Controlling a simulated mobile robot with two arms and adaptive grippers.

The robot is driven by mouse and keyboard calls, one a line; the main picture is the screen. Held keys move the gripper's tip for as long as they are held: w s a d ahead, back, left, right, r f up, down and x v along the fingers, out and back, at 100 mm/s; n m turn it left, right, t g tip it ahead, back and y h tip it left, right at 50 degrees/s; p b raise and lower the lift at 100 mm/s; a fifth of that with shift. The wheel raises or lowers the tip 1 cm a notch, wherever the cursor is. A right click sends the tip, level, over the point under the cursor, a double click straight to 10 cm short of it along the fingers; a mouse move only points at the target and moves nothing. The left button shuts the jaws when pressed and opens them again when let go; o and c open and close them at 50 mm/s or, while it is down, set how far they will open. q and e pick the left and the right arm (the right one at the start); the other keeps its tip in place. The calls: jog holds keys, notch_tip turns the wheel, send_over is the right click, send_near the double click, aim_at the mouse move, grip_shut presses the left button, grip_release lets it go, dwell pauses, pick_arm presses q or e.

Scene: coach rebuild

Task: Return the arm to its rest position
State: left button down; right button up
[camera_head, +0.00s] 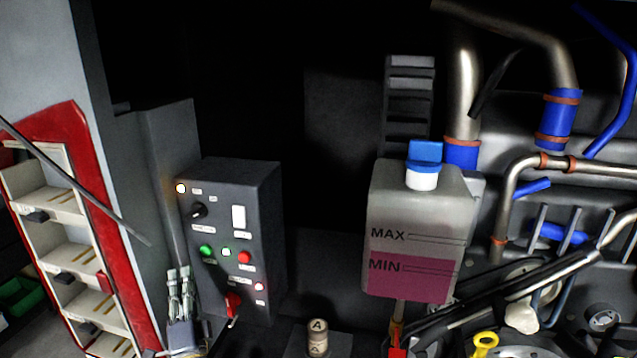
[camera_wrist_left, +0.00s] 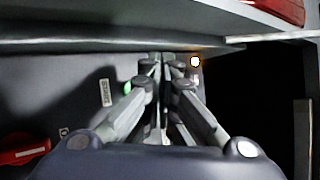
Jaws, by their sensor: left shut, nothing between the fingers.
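My left gripper (camera_head: 179,274) shows at the lower left of the head view, upright with its fingertips up. Its fingers are together with nothing between them. It stands close to the left side of the dark control box (camera_head: 262,240); I cannot tell whether it touches. In the left wrist view the gripper (camera_wrist_left: 163,66) points at the box face, with the green button (camera_wrist_left: 127,88), the lit amber lamp (camera_wrist_left: 195,62) and the red switch handle (camera_wrist_left: 22,150) around it. My right gripper is not in view.
A tank (camera_head: 415,215) with a blue cap and pink liquid stands right of the box. Pipes and hoses (camera_head: 560,120) fill the right side. A red-framed shelf unit (camera_head: 75,235) stands at the left. A small cylinder marked A (camera_head: 318,335) is at the bottom.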

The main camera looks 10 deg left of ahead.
pick_arm(q)
jog(key=s+d+f+n+g+h, duration=0.1)
jog(key=s+d+f+g+h, duration=0.25)
jog(key=d+f+h, duration=0.3)
jog(key=s+d+f+g+h, duration=0.3)
jog(key=d+f+g+h, duration=0.1)
jog(key=d+f+h, duration=0.3)
jog(key=s+d+f+n+g+y, duration=0.1)
jog(key=s+f+n+g, duration=0.2)
jog(key=s, duration=0.6)
jog(key=s+d+f+n+g, duration=0.2)
jog(key=s+g, duration=0.2)
jog(key=s, duration=0.4)
jog(key=s+d+f+n+g+y, duration=0.1)
jog(key=s+f+n+g, duration=0.2)
jog(key=s, duration=0.6)
notch_tip(320, 180, down, 31)
jog(key=s+g+b, duration=0.2)
jog(key=b, duration=0.2)
jog(key=s+a+f+b, duration=0.3)
jog(key=s+f, duration=1.3)
jog(key=f, duration=0.2)
jog(key=shift+f+m+g, duration=0.2)
jog(key=shift+m+g, duration=0.1)
jog(key=shift+g, duration=0.15)
jog(key=shift+s, duration=0.1)
